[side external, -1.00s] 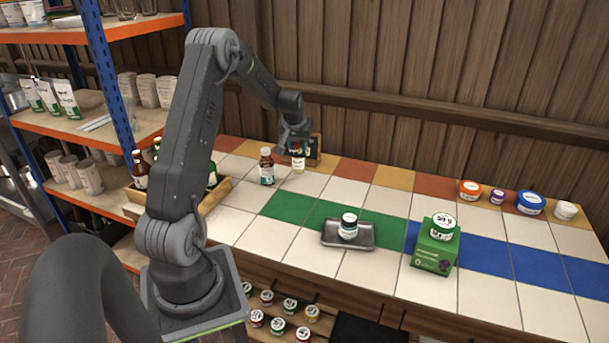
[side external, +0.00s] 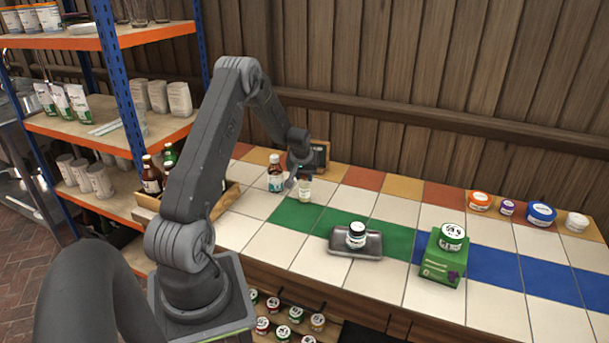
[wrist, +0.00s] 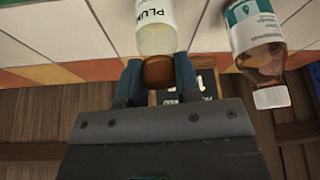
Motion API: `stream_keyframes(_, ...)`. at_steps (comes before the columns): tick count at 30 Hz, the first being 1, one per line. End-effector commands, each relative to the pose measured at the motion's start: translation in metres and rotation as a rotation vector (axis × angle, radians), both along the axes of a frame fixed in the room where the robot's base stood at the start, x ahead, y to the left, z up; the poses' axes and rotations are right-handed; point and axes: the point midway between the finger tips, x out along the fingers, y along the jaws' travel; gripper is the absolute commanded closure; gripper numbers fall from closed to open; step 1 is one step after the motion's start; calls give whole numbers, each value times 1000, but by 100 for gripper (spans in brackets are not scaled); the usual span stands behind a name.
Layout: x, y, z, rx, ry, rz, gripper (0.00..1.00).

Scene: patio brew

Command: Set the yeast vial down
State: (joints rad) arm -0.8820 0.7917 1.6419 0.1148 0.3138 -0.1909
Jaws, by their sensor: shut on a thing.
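My gripper (side external: 304,176) is shut on the brown cap of a small pale vial (side external: 305,191), which I take to be the yeast vial. In the wrist view the cap sits between the two fingers (wrist: 158,76), and the clear vial (wrist: 156,38) carries a white label starting "PLU". The vial is upright, near the back edge of the green tile strip (side external: 292,215). I cannot tell whether its base touches the tiles.
A brown bottle with a white cap (side external: 275,176) stands just left of the vial; it also shows in the wrist view (wrist: 262,55). A small chalkboard (side external: 320,157) is behind.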

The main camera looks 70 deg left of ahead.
Motion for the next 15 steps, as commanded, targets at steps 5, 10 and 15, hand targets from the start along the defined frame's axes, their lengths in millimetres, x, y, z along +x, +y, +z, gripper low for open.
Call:
stream_keyframes(5, 0, 0, -3, 0, 0, 0, 66)
stream_keyframes(10, 0, 0, -3, 0, 0, 0, 49)
stream_keyframes(15, 0, 0, -3, -1, 1, 0, 44)
